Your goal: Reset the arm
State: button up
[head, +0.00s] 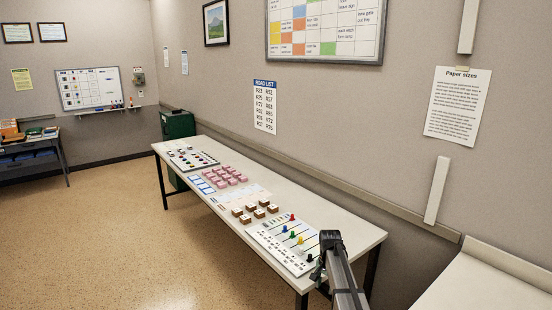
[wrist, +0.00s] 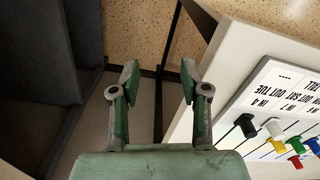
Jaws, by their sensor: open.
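My gripper (wrist: 160,78) is open in the wrist view, its two green-padded fingers spread with nothing between them. Behind the gap are the floor and a dark table leg, at the edge of the long table (head: 360,238). In the head view my arm rises from the bottom centre to the table's near end, and the fingers are hard to make out there. A white board with coloured pegs on sliders (head: 275,238) lies on the table beside my arm. In the wrist view this slider board (wrist: 262,100) is right of the gripper, apart from it.
Brown-and-white blocks (head: 237,211), pink blocks (head: 225,178) and a far board with pegs (head: 187,160) stand along the table. A green cabinet (head: 178,125) is beyond it. A pale counter (head: 490,280) is at lower right. The floor at left (head: 110,230) is clear.

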jog(key=s+a+f+n, duration=0.1)
jog(key=s+f+n, duration=0.3)
jog(key=s, duration=1.2)
jog(key=s+a+f+n, duration=0.1)
jog(key=s+f+n, duration=0.25)
jog(key=s, duration=1.25)
jog(key=s+f+g+b, duration=0.1)
jog(key=s+f+g, duration=0.2)
jog(key=s+f, duration=0.8)
jog(key=s+f+g+b, duration=0.1)
jog(key=s+f+g, duration=0.2)
jog(key=s+f, duration=0.8)
jog(key=s, duration=0.8)
jog(key=shift+g+b, duration=0.35)
jog(key=shift+g, duration=0.05)
